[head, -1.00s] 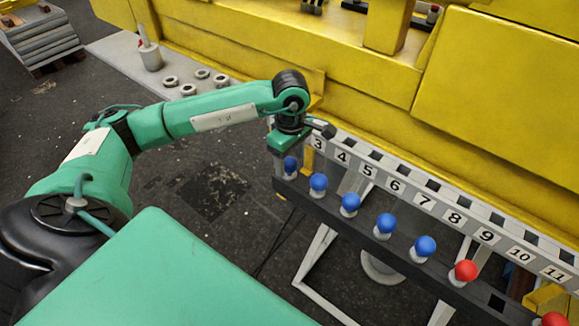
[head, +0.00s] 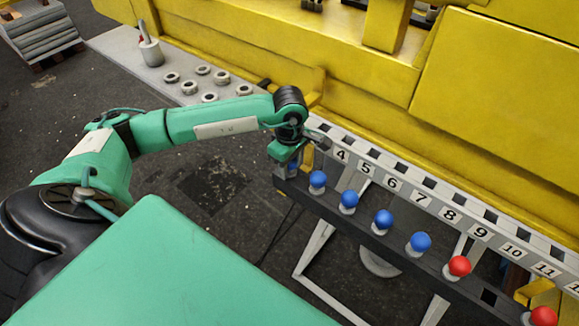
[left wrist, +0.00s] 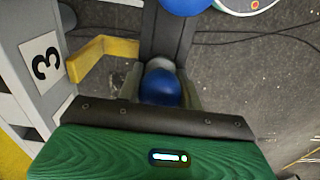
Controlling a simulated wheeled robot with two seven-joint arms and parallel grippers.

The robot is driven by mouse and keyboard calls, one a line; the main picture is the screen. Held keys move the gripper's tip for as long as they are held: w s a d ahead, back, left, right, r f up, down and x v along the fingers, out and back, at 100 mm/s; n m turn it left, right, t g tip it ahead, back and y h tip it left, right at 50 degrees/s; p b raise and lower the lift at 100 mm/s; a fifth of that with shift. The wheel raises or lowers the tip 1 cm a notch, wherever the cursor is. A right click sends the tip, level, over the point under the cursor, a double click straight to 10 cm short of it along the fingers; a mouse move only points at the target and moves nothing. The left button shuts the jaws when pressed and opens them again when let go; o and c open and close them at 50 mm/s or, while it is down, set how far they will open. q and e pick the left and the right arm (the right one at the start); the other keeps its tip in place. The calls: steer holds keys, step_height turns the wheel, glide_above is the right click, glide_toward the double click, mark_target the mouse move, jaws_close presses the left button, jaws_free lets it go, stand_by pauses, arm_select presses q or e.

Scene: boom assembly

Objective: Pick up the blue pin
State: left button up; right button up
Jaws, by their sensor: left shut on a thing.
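My left gripper (head: 287,167) is at the left end of the dark pin rail, near the number 3 label. In the left wrist view, the blue pin (left wrist: 161,88) sits between the two fingers, and the gripper is shut on it. Its round blue head and part of a pale collar show; its lower part is hidden. In the head view the gripper mostly covers this pin. Several more blue pins, such as one (head: 317,180), stand along the rail to the right. My right gripper is not in view.
The dark rail (head: 333,211) also holds red pins (head: 459,266). A numbered white strip (head: 404,177) with square holes runs behind it, against the yellow boom (head: 490,80). A grey plate (head: 118,52) with several rings lies at the upper left.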

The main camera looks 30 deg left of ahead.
arm_select(q)
steer(key=shift+r, duration=0.1)
steer(key=shift+r+b, duration=0.4)
steer(key=shift+r, duration=0.15)
step_height(320, 180, up, 10)
steer(key=b, duration=0.4)
steer(key=shift+r, duration=0.2)
step_height(320, 180, up, 8)
steer(key=shift+r+b, duration=0.2)
steer(key=shift+b, duration=0.2)
steer(key=shift+r, duration=0.1)
step_height(320, 180, up, 7)
steer(key=p, duration=0.6)
steer(key=shift+r, duration=0.15)
